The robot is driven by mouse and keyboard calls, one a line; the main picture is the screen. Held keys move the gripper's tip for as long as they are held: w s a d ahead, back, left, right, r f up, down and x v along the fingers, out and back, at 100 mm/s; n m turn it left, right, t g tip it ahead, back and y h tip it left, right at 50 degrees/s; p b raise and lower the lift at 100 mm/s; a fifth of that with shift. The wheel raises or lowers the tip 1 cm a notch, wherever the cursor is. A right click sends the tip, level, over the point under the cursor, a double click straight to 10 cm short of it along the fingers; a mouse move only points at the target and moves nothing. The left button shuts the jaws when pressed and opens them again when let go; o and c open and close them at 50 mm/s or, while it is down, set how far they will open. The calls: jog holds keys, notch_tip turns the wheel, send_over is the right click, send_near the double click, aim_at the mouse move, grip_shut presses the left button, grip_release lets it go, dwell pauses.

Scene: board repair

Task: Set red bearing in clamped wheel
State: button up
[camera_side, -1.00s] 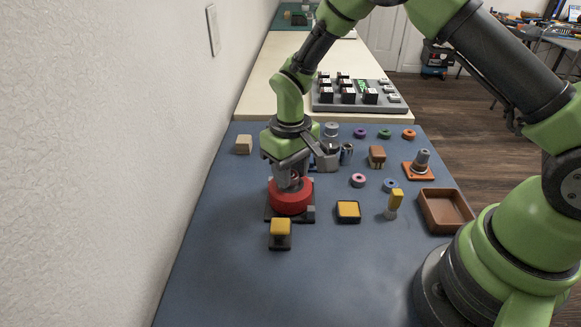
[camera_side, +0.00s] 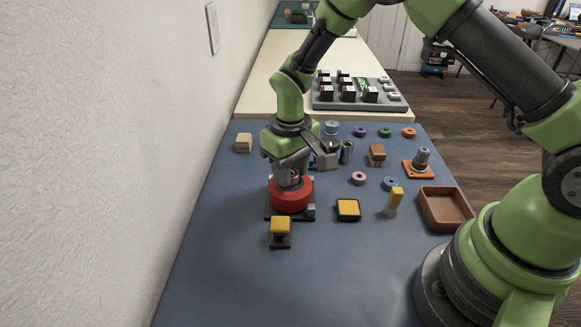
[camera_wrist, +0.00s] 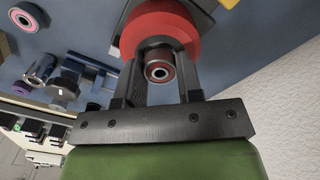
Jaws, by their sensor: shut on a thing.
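The red wheel (camera_side: 290,197) sits on a dark clamp base (camera_side: 290,216) at the left middle of the blue mat. It fills the upper middle of the wrist view (camera_wrist: 190,25), with a grey hub at its centre. My gripper (camera_wrist: 160,68) is shut on the red bearing (camera_wrist: 158,72), a small dark red ring with a metal centre. The fingers point down at the wheel's middle and hold the bearing over the hub. I cannot tell whether the bearing is inside the hub. In the side view the fingers (camera_side: 291,182) mostly hide the bearing.
A yellow-topped block (camera_side: 280,230) stands just in front of the wheel, and a yellow-and-black pad (camera_side: 348,209) lies to its right. Grey metal parts (camera_side: 328,155) stand close behind my gripper. Coloured rings, a brown tray (camera_side: 446,209) and an orange-based part (camera_side: 419,168) are further right.

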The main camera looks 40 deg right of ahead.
jog(key=shift+f, duration=0.45)
jog(key=o, duration=0.6)
jog(key=shift+o, duration=0.2)
notch_tip(320, 180, up, 11)
dwell(0.6)
jog(key=s+d+r+m+t+y, duration=0.1)
jog(key=s+d+r+m+t, duration=0.15)
jog(key=s+r, duration=0.75)
jog(key=s+r+m+t+y, duration=0.1)
jog(key=s+r+t, duration=0.3)
jog(key=s, duration=0.6)
jog(key=shift+s+r+t, duration=0.3)
jog(key=shift+s+t, duration=0.05)
